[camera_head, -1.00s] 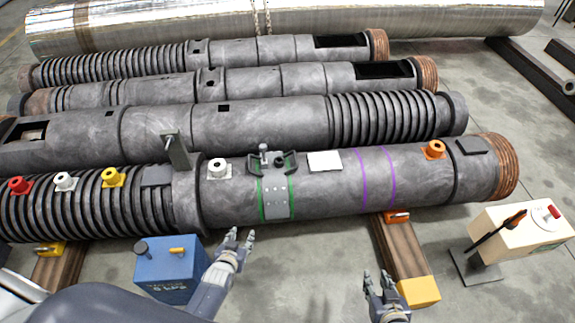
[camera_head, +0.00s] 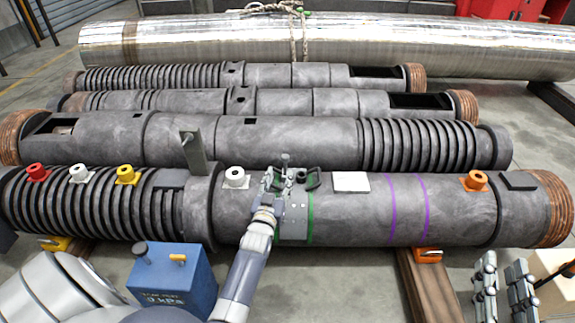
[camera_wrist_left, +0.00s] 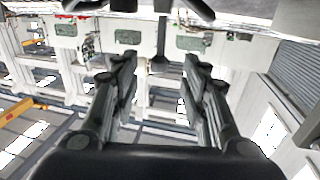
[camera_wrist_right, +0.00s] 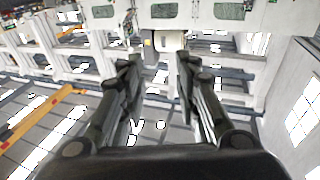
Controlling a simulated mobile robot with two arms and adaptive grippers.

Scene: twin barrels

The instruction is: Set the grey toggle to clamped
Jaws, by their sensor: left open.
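The grey toggle (camera_head: 286,160), a short upright post with a knob, stands beside a dark cradle (camera_head: 311,178) on top of the front barrel (camera_head: 340,215), between green bands. My left gripper (camera_head: 279,176) is open at the toggle's near side, its fingers overlapping the toggle's base in the head view. Contact cannot be told. In the left wrist view, a dark upright bar (camera_wrist_left: 162,35) shows beyond and between the parted fingers; it may be the toggle's post. My right gripper (camera_head: 504,278) is open and empty at the lower right, away from the barrel.
A grey upright plate (camera_head: 193,152) and a white fitting (camera_head: 235,178) stand left of the toggle. A pale plate (camera_head: 351,182) lies to its right. A blue box (camera_head: 175,282) stands in front of the barrel. Other barrels lie behind.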

